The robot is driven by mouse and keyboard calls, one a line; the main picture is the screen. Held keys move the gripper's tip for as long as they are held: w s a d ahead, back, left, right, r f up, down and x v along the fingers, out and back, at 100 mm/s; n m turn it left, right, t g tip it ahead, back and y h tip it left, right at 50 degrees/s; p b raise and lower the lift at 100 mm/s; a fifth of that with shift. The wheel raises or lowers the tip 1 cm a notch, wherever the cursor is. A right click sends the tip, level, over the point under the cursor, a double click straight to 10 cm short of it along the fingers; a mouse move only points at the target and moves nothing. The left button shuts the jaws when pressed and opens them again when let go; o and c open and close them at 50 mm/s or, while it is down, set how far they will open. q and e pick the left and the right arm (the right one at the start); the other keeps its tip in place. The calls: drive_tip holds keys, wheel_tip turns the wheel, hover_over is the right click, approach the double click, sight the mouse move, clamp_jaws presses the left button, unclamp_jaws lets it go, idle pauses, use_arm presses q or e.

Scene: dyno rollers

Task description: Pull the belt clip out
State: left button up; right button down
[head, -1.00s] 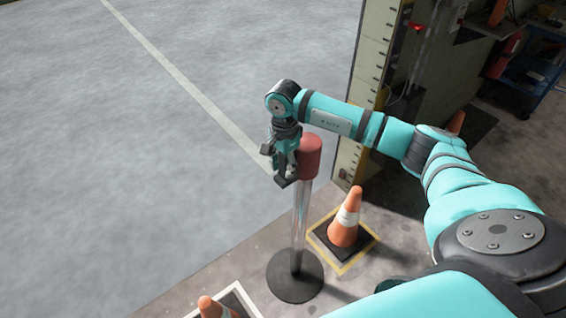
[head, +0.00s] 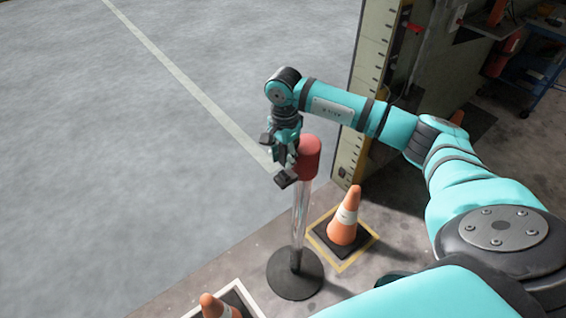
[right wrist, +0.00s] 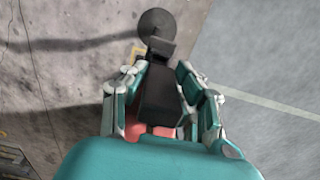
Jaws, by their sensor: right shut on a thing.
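The red-topped post (head: 309,157) stands upright on a round black base (head: 295,274), with a clear shaft. My right gripper (head: 280,160) is at the left side of the red head. In the right wrist view, a black block, which looks like the belt clip (right wrist: 158,92), sits between the two fingers of my right gripper (right wrist: 160,85), and the fingers are shut on it. Red parts show below the block, and the round base (right wrist: 156,22) shows beyond it. I cannot tell whether the clip is still seated in the head. My left gripper is out of view.
An orange cone (head: 345,222) stands on a yellow-edged black pad right of the post. Another cone (head: 216,306) is at the bottom edge. A tall cabinet (head: 352,152) stands behind my right arm. The grey floor at left is clear.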

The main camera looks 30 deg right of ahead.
drive_tip(key=shift+r+p, duration=0.4)
drive_tip(key=shift+r, duration=0.6)
